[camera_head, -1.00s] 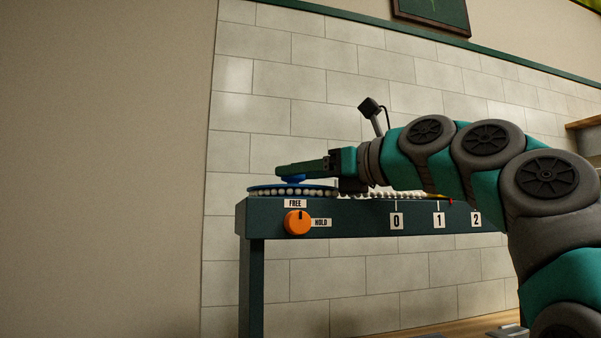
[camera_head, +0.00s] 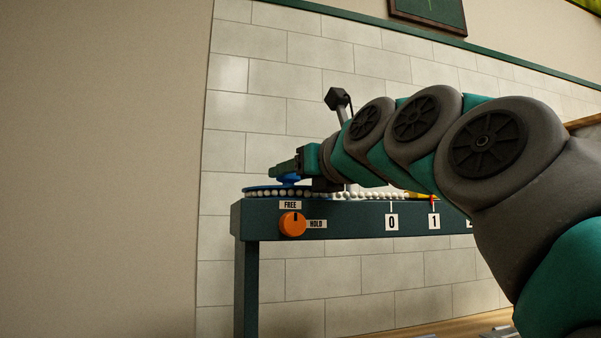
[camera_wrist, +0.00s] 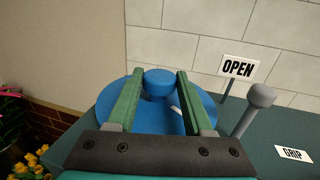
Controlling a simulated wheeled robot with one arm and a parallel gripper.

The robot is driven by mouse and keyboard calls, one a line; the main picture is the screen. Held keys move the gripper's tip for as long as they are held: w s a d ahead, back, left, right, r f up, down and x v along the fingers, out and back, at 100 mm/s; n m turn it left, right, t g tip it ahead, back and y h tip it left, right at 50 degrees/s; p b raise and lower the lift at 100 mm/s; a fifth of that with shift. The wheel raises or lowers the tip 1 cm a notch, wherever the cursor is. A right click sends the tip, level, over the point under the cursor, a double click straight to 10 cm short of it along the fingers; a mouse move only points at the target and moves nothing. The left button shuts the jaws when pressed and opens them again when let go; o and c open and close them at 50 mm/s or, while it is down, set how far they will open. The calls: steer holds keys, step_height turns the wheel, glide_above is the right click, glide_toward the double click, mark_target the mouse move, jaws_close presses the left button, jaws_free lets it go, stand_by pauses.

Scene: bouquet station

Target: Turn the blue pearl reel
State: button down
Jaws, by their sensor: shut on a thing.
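The blue pearl reel (camera_head: 262,188) lies flat on the left end of a dark green bench, with white pearls around its rim. Its disc also shows in the wrist view (camera_wrist: 203,103). My gripper (camera_head: 278,170) is level above the disc. In the wrist view its two green fingers (camera_wrist: 160,70) stand on either side of the reel's round blue knob (camera_wrist: 159,84), shut on it. A string of white pearls (camera_head: 378,195) runs right from the reel to a yellow piece with a red mark (camera_head: 433,199), which stands above the label 1.
An orange dial (camera_head: 292,224) on the bench front (camera_head: 345,222) has its dark mark pointing up at FREE. In the wrist view a grey ball-topped lever (camera_wrist: 258,100) stands close right of the gripper, by an OPEN sign (camera_wrist: 238,68). Yellow flowers (camera_wrist: 28,165) are at lower left.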

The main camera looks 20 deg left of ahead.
stand_by(0.3)
steer(key=shift+c, duration=1.5)
jaws_free()
steer(key=shift+s, duration=0.1)
steer(key=v, duration=0.7)
steer(key=shift+s+d, duration=0.2)
steer(key=shift+d, duration=0.1)
